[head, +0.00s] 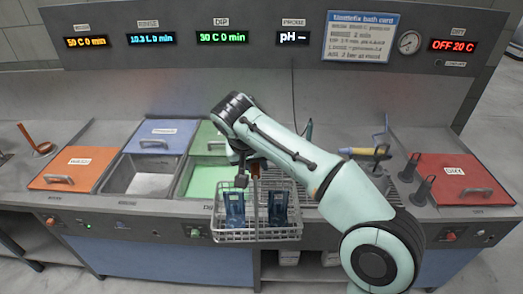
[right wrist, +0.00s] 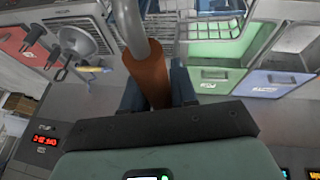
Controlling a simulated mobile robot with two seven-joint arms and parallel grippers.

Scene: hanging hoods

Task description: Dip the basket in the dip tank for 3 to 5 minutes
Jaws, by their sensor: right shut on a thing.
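The wire basket (head: 257,234) hangs upright with blue hood-like pieces (head: 235,208) in it. In the head view it is in front of the bench's front edge, to the right of the dip tank. My right gripper (head: 247,176) is above it; in the right wrist view its jaws (right wrist: 157,98) are shut on the basket's orange-brown handle (right wrist: 146,72). The dip tank (head: 204,178) shows green liquid, with its green lid (head: 208,139) set back behind the opening. The DIP display (head: 222,38) reads 30 C 0 min. My left gripper is not in view.
Left of the dip tank are an open rinse tank (head: 150,184) with a blue lid (head: 156,138) and an orange-lidded tank (head: 75,168). At right are a red lid (head: 451,180), black funnel-like stands (head: 423,190) and a yellow-handled tool (head: 366,152). My arm hides part of the bench.

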